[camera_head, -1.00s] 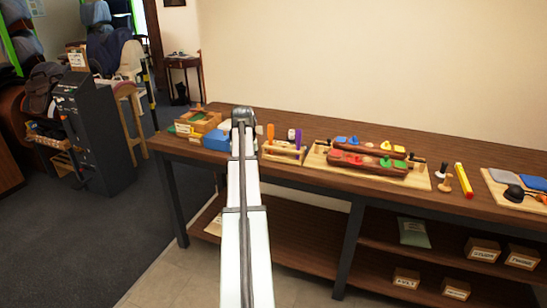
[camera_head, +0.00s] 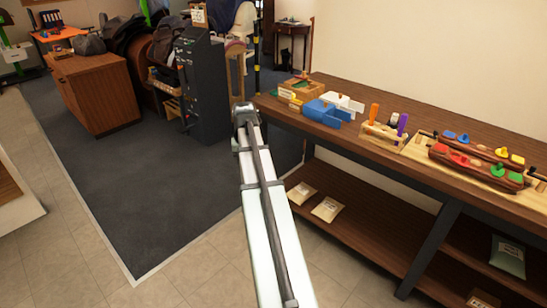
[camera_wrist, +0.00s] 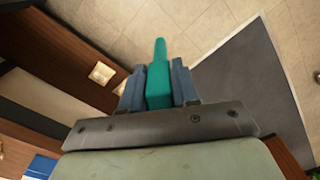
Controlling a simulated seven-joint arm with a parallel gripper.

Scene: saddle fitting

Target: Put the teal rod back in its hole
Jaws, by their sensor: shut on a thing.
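The teal rod (camera_wrist: 158,75) is held between the two blue-grey fingers of my gripper (camera_wrist: 158,84) in the wrist view. Its narrower tip points away from the wrist, past the fingertips. In the head view my arm's end shows at the left end of the bench, over the floor; its fingers and the rod are hidden there. A light wooden rack (camera_head: 381,135) stands on the bench, to the right of my arm and apart from it. An orange rod (camera_head: 374,112) and a purple rod (camera_head: 403,124) stand upright in it. Its empty hole cannot be made out.
On the bench (camera_head: 345,143), a blue bin (camera_head: 326,112) and a wooden box (camera_head: 300,90) stand left of the rack. A board with coloured pieces (camera_head: 476,163) lies to its right. A dark machine (camera_head: 201,85) stands behind on the floor. Open floor lies left of my arm.

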